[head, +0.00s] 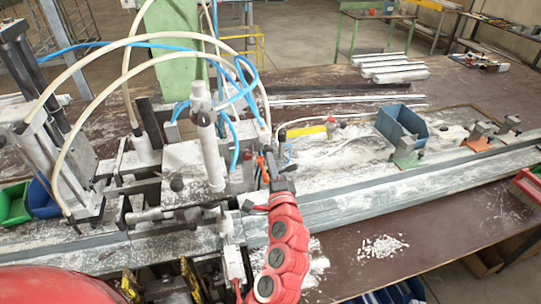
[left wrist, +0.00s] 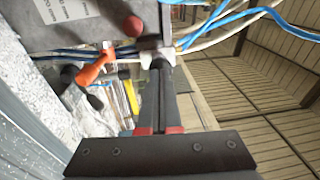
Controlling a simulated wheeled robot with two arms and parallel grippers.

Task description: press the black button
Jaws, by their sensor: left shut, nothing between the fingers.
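My left gripper (head: 270,172) is at the right side of the white-dusted clamp machine (head: 190,160), beside its blue and pale hoses. In the left wrist view the left gripper (left wrist: 158,68) has its two dark fingers together, with nothing between them. Their tips are close to a small black part (left wrist: 149,42) above a pale fitting; I cannot tell whether they touch, or whether this part is the black button. A red round knob (left wrist: 133,25) and an orange handle (left wrist: 98,68) are to its left. My right gripper is not in view.
Curved hoses (head: 140,42) arch over the machine. A long metal profile rail (head: 400,192) runs along the bench. A blue bin (head: 401,122) and small clamps (head: 478,135) stand to the right. White chips (head: 382,247) lie on the brown bench top, front right.

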